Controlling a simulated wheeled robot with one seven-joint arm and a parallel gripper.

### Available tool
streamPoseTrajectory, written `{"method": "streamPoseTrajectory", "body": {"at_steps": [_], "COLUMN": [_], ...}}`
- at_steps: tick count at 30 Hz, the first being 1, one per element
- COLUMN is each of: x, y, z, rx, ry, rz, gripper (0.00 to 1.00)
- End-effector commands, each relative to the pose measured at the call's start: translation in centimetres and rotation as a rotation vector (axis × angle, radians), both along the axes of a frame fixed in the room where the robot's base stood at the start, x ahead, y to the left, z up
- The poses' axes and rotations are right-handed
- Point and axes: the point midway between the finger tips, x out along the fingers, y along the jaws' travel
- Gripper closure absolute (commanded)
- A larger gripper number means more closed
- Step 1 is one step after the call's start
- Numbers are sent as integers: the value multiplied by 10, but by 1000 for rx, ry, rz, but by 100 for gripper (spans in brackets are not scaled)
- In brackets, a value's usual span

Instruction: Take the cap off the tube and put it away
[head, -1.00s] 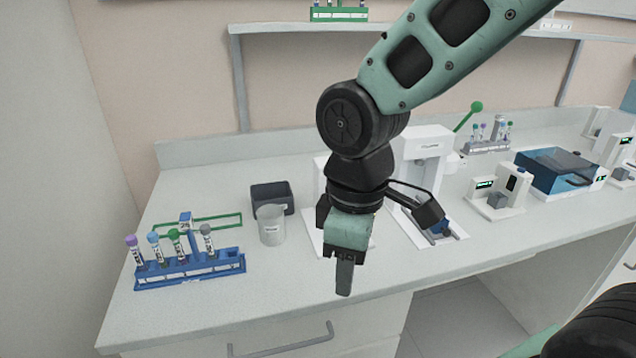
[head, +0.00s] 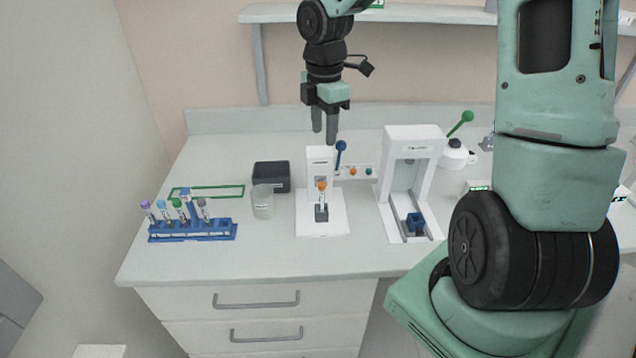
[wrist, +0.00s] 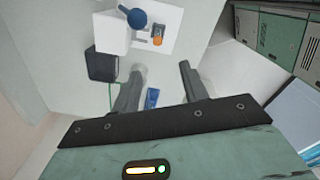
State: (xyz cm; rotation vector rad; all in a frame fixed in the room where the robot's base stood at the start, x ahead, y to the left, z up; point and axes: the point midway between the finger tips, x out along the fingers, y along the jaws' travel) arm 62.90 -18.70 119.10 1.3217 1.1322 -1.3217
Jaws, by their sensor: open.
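A tube with an orange cap (head: 322,186) stands upright in the holder of a small white device (head: 321,222) with a blue-knobbed lever (head: 341,146). In the wrist view, the orange cap (wrist: 157,41) shows beyond the fingertips. My gripper (head: 324,138) is open and empty, fingers down, above and apart from the capped tube. In the wrist view, my gripper (wrist: 161,66) has its two fingers spread wide. A dark open bin (head: 270,177) and a clear beaker (head: 263,202) stand left of the device.
A blue rack (head: 193,236) with several capped tubes stands at the left, before a green outline (head: 207,192). A shelf (head: 410,15) hangs behind. The counter's front strip is clear.

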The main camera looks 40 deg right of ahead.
Motion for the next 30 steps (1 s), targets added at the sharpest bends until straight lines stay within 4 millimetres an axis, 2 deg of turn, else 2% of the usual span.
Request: {"method": "streamPoseTrajectory", "body": {"at_steps": [6,12,20,30], "x": [-1,0,1,6], "y": [2,1,2,3], "z": [-47,-81,-99,-141], "rx": [4,1,1,0], "ry": [6,3,3,2], "rz": [1,1,-1,-2], "gripper": [56,56,56,56]}}
